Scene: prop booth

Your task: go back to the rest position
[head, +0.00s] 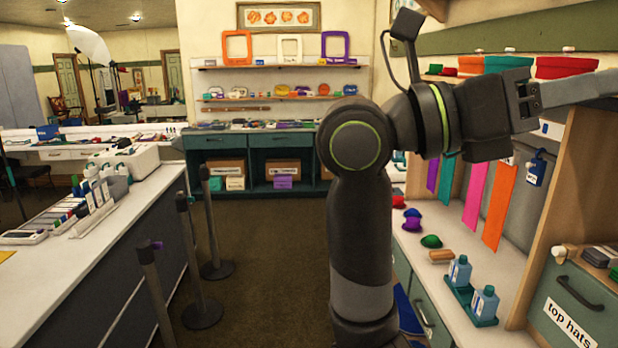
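My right arm rises through the middle right of the head view, bends at a high joint and reaches to the right. Its gripper (572,92) is in front of the shelving at the right, and a grey finger part runs toward the right picture edge. Its fingertips do not show clearly, so I cannot tell whether it is open or shut. I see nothing held in it. My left arm and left gripper are not in view.
At right, a counter (412,249) holds blue bottles (484,303) and small colored items, beside a "top hats" drawer (574,300). Colored strips (499,208) hang behind. At left are a long counter (120,235) and posts (202,312). Brown floor (265,260) is open between.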

